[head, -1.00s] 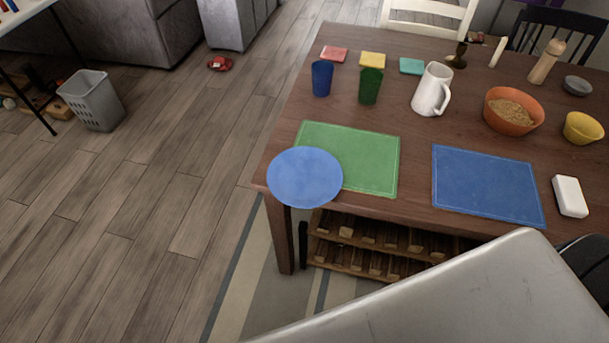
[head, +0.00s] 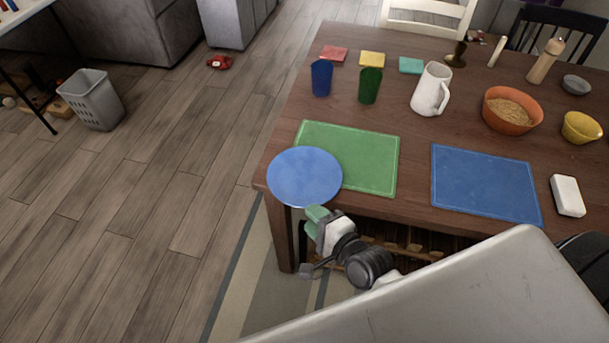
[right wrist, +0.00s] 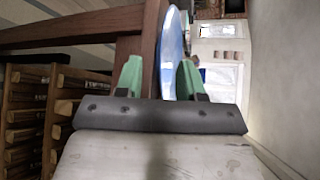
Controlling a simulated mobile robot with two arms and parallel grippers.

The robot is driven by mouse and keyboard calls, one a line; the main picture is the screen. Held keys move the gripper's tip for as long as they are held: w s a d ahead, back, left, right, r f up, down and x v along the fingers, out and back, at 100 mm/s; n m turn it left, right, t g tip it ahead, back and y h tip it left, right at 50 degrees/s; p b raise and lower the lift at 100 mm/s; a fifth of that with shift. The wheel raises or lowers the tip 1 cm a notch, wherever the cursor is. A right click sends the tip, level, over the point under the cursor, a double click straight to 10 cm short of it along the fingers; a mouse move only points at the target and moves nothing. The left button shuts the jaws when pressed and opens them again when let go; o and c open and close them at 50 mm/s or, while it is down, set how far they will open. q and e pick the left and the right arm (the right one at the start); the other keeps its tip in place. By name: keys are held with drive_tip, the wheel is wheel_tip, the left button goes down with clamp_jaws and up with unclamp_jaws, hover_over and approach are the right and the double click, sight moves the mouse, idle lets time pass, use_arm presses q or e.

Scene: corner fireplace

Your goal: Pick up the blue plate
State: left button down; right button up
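The blue plate (head: 304,176) lies at the table's near left corner. It covers part of the green placemat (head: 368,160), and its rim reaches out past the table edge. My right gripper (head: 316,214) is just in front of the plate's near rim. In the right wrist view, the green fingers of this gripper (right wrist: 158,75) are open. There the plate shows edge-on (right wrist: 172,52), in line with the gap between the fingers. I cannot tell whether a finger touches the plate. My left gripper is not in view.
The wooden table (head: 405,215) has a rack (head: 400,240) beneath it. A blue placemat (head: 485,185), a white block (head: 567,195), a white pitcher (head: 430,90) and an orange bowl (head: 510,110) are on the table.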

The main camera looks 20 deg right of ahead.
sight(300, 205)
drive_tip(key=x, duration=0.6)
drive_tip(key=shift+w, duration=0.25)
drive_tip(key=shift+s+r, duration=0.1)
drive_tip(key=shift+c, duration=0.4)
clamp_jaws()
